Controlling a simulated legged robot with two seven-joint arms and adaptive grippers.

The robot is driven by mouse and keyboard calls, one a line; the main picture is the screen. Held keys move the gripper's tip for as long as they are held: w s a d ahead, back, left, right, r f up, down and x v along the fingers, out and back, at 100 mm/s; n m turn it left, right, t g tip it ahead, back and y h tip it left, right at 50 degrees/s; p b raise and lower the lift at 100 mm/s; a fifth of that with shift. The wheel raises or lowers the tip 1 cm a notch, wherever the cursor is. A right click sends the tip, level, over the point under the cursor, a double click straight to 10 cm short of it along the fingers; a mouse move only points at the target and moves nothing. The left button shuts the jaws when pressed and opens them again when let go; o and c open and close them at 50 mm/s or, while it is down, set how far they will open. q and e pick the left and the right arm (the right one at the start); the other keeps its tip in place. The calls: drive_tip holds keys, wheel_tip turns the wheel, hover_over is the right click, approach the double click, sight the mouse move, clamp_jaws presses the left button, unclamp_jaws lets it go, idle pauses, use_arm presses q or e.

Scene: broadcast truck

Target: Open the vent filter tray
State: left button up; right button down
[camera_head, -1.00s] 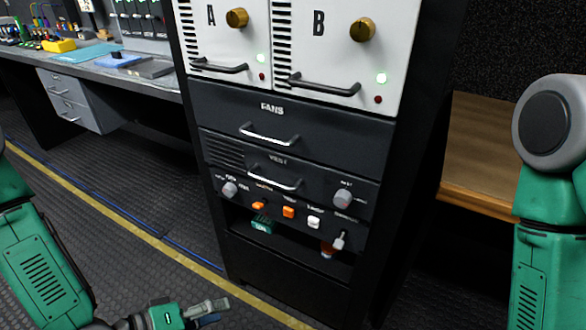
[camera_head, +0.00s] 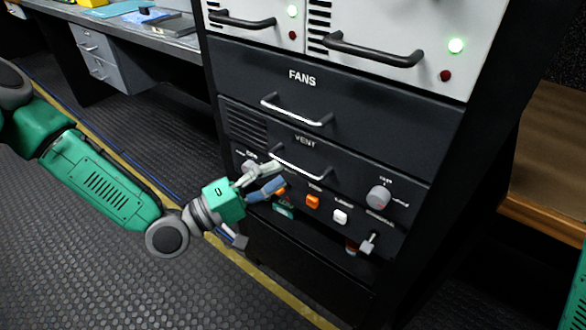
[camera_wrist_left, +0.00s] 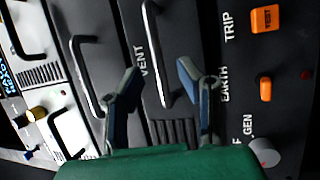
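The vent filter tray, a dark drawer marked VENT (camera_head: 345,169), sits in the rack below the FANS drawer and looks shut. Its metal bar handle (camera_head: 298,163) runs across the front. My left gripper (camera_head: 274,178) is just in front of and below the handle's left end. In the left wrist view, the gripper's fingers (camera_wrist_left: 158,82) are spread, with the VENT handle (camera_wrist_left: 164,55) showing between them and nothing gripped. I cannot tell how deep the fingers reach around the bar. My right gripper is out of view.
The FANS drawer (camera_head: 370,98) with its own handle is right above. Below are a knob (camera_head: 378,197), orange buttons (camera_head: 313,202), a white button (camera_head: 340,216) and a toggle (camera_head: 368,243). A wooden surface (camera_head: 550,160) stands at the right and a workbench (camera_head: 160,38) at the left.

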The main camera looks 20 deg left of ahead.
sight(291, 164)
use_arm(q)
drive_tip(key=shift+x, duration=2.1)
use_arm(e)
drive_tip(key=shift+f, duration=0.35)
use_arm(q)
clamp_jaws()
drive_tip(key=shift+s+f+b, duration=0.1)
drive_tip(key=shift+b, duration=0.2)
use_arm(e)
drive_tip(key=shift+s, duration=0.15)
